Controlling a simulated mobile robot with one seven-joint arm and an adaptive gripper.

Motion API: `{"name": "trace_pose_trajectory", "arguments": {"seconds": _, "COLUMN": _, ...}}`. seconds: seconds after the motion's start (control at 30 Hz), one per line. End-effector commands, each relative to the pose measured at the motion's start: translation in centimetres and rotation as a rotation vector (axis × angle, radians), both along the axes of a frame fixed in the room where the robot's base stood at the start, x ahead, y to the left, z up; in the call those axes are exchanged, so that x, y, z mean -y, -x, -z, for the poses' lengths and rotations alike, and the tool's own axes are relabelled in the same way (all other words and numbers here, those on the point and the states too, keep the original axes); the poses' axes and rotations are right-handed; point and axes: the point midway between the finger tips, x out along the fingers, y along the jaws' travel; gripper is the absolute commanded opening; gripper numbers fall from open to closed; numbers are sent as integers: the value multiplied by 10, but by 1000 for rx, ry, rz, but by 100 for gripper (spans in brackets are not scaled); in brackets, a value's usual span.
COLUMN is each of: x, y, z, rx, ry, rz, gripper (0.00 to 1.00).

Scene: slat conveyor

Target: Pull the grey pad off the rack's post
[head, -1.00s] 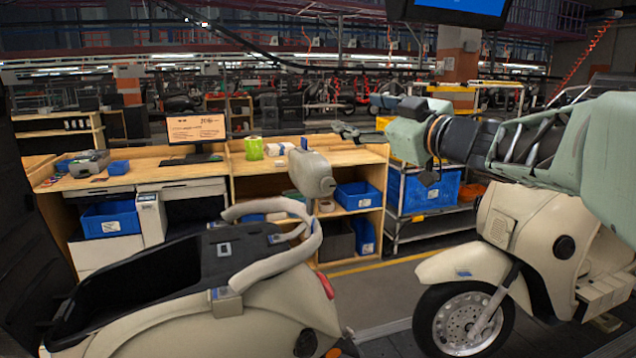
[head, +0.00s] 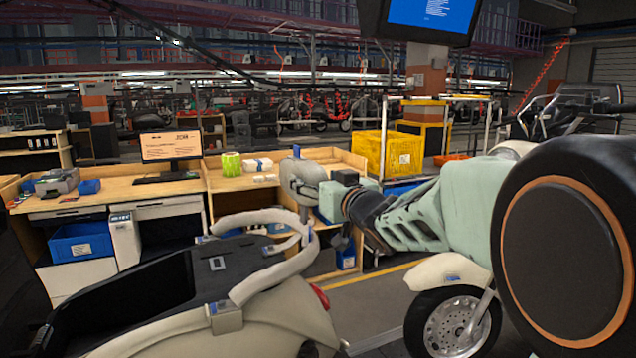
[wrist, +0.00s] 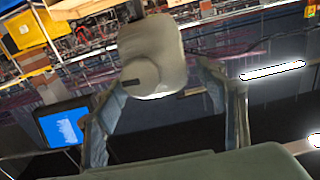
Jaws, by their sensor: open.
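The post is not clear in the wrist view.
The cream scooter body (head: 262,325) is below the pad. A second scooter's front wheel (head: 453,322) is to the right. A wooden workbench (head: 250,183) with a monitor (head: 171,147) stands behind, and a yellow crate (head: 388,153) is behind my arm.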

Motion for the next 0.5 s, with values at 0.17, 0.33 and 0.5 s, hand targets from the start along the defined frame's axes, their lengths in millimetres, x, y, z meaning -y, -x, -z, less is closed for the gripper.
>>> {"name": "trace_pose_trajectory", "arguments": {"seconds": 0.17, "x": -13, "y": -30, "z": -1, "rx": 0, "ry": -1, "rz": -2, "gripper": 65}}
{"name": "trace_pose_trajectory", "arguments": {"seconds": 0.33, "x": -22, "y": -52, "z": -2, "rx": 0, "ry": 1, "rz": -2, "gripper": 65}}
{"name": "trace_pose_trajectory", "arguments": {"seconds": 0.5, "x": -28, "y": -65, "z": -1, "rx": 1, "ry": 0, "rz": -2, "gripper": 65}}
